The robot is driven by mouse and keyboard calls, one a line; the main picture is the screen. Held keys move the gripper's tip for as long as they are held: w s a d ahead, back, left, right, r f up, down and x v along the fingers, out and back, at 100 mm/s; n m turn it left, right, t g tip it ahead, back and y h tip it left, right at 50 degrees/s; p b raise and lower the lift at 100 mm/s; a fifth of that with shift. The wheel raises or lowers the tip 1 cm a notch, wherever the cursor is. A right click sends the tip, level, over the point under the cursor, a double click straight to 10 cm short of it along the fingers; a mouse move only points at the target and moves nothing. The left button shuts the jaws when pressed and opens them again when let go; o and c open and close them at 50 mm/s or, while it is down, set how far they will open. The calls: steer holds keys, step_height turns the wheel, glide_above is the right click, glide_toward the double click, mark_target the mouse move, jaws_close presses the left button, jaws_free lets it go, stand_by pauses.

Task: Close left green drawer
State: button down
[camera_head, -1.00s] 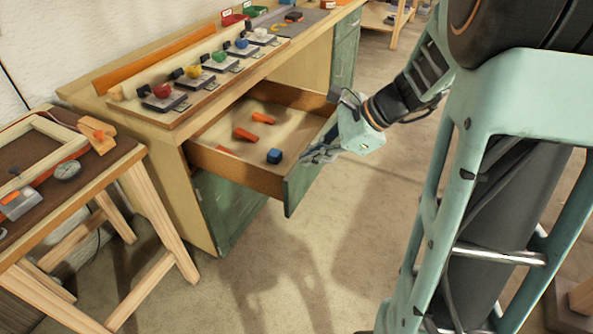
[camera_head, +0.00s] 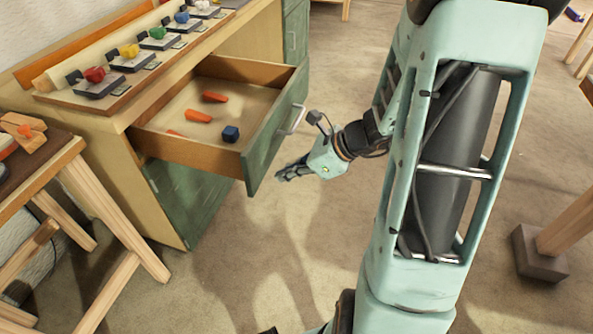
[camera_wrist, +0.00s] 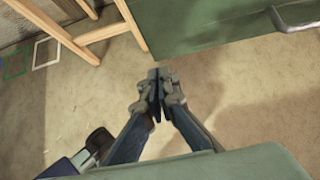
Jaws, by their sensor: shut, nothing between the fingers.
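The left green drawer (camera_head: 277,132) is pulled well out of the workbench, with its green front facing right and a metal handle (camera_head: 293,120) on it. Inside lie several orange pieces (camera_head: 198,116) and a blue block (camera_head: 231,133). My gripper (camera_head: 283,178) is outside the drawer, to the right of and apart from its front, near the front's lower edge in the picture. In the wrist view my gripper (camera_wrist: 159,84) is shut and empty, and the green front (camera_wrist: 200,22) with its handle (camera_wrist: 296,17) shows beyond it.
The workbench (camera_head: 163,95) carries a row of coloured knobs on small stands. A green cupboard door (camera_head: 190,195) is below the drawer. A wooden side table (camera_head: 75,160) stands at left. Floor to the right of the drawer is open.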

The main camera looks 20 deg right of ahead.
mark_target(253, 178)
steer(key=w+a, duration=0.1)
steer(key=w+a+f, duration=0.1)
steer(key=a, duration=0.1)
steer(key=w+a+f+b, duration=0.1)
steer(key=shift+w+a, duration=0.15)
steer(key=shift+a, duration=0.1)
steer(key=shift+w+a, duration=0.15)
steer(key=shift+a, duration=0.05)
